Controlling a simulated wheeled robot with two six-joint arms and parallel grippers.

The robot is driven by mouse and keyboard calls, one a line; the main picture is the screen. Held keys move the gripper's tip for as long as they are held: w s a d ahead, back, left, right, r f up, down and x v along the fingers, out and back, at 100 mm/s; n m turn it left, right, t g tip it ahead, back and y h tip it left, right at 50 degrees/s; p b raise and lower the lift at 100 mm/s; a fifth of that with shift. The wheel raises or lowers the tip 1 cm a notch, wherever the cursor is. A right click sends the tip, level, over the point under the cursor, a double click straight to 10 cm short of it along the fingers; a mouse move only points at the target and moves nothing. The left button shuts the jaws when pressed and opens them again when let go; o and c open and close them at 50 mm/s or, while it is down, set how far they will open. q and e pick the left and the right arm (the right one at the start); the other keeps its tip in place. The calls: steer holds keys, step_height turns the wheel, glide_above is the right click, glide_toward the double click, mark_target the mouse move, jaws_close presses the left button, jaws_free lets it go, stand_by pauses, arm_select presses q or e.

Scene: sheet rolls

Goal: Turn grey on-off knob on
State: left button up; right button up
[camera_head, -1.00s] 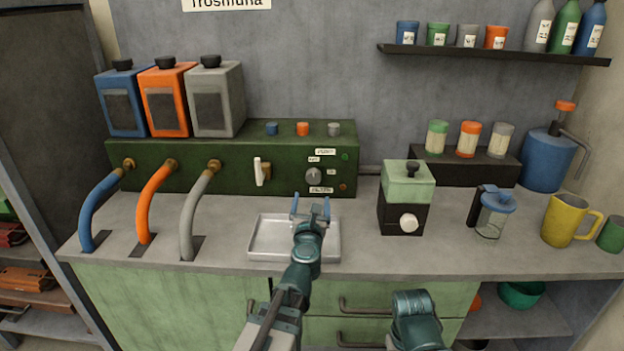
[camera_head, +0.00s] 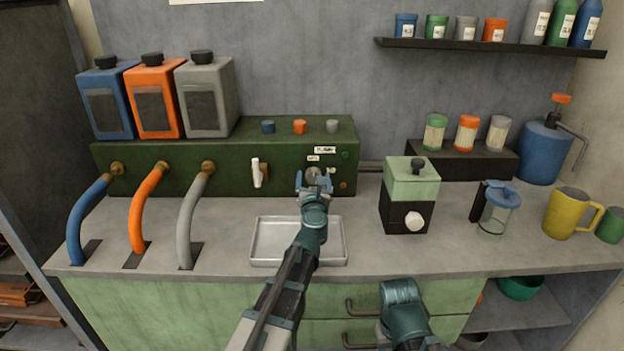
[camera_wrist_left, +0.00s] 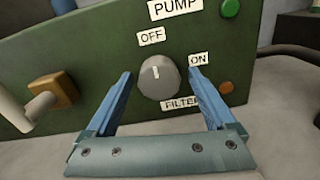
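The grey on-off knob (camera_wrist_left: 159,77) is on the front of the green machine, between an OFF label (camera_wrist_left: 151,36) at its upper left and an ON label (camera_wrist_left: 198,59) at its right. Its white pointer mark is near the top. In the head view the knob (camera_head: 313,173) is partly hidden behind my left gripper (camera_head: 313,183). In the left wrist view my left gripper (camera_wrist_left: 160,98) is open, with one blue finger on each side of the knob and gaps between. My right arm (camera_head: 403,310) shows at the bottom of the head view; its fingers are not visible.
The green machine (camera_head: 215,165) carries blue, orange and grey canisters, with hoses in front. A white lever (camera_head: 256,173) is left of the knob. A metal tray (camera_head: 268,243) lies below my left arm. A green-black grinder (camera_head: 408,195) stands to the right.

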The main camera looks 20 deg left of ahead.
arm_select(q)
steer(key=c, duration=1.3)
steer(key=m, duration=0.8)
steer(key=shift+a+m, duration=0.1)
steer(key=shift+m, duration=0.3)
steer(key=m, duration=0.4)
steer(key=shift+r+m, duration=0.1)
steer(key=shift+m, duration=2.6)
